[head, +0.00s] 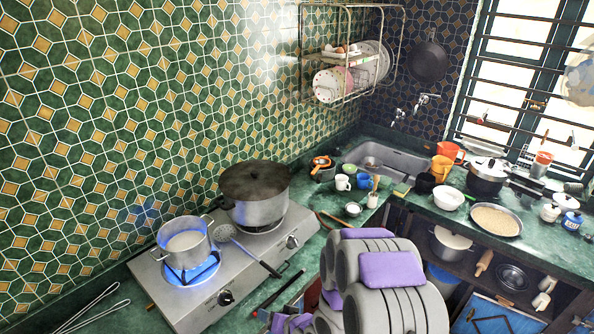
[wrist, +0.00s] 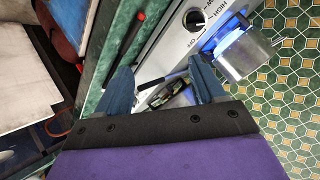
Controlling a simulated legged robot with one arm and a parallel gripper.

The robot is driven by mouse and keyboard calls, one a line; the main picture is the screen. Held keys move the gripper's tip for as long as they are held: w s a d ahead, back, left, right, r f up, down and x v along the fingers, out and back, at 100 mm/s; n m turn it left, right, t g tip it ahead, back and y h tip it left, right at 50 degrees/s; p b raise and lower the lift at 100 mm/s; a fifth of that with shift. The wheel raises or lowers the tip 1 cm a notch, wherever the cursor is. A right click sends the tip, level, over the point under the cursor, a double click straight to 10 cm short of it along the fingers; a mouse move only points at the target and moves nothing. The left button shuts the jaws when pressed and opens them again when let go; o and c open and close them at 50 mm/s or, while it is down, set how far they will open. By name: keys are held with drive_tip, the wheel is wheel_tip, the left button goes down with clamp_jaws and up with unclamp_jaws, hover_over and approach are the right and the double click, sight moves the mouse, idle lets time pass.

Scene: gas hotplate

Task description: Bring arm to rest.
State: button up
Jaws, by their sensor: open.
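My gripper (wrist: 162,82) shows in the wrist view as two blue fingers set well apart, with nothing held between them. Beyond the fingers are the counter edge and the hotplate front. In the head view my grey and purple arm stands low in the middle, in front of the counter; the fingers are not clear there. The steel gas hotplate (head: 166,297) sits on the green counter. A small pot (head: 184,242) stands over a blue flame on its left burner. A large lidded pot (head: 255,193) stands on the other burner. A hotplate knob (wrist: 195,20) is near the fingers in the wrist view.
A skimmer (head: 248,247) lies across the hotplate between the pots. Tongs (head: 92,310) lie at the left. Several cups, a sink (head: 395,160), a white bowl (head: 448,198) and a pan (head: 495,220) crowd the right counter. Shelves (head: 470,262) are below.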

drive_tip(key=s+d+r+g+h+b, duration=0.25)
drive_tip(key=s+d+r, duration=0.2)
drive_tip(key=d, duration=0.45)
drive_tip(key=s+d+r+g+h+b, duration=0.25)
drive_tip(key=s+d+r+h, duration=0.2)
drive_tip(key=d, duration=0.35)
drive_tip(key=s+d+r+g+b, duration=0.1)
drive_tip(key=s+r, duration=0.2)
drive_tip(key=s, duration=0.5)
drive_tip(key=s+d+r+g+b, duration=0.1)
drive_tip(key=s+r+g+b, duration=0.1)
drive_tip(key=s, duration=0.6)
drive_tip(key=s+d+r+g+b, duration=0.1)
drive_tip(key=s+r+b, duration=0.1)
drive_tip(key=s, duration=0.6)
drive_tip(key=shift+d+r+g, duration=0.3)
drive_tip(key=shift+d+r, duration=0.05)
drive_tip(key=shift+r, duration=0.45)
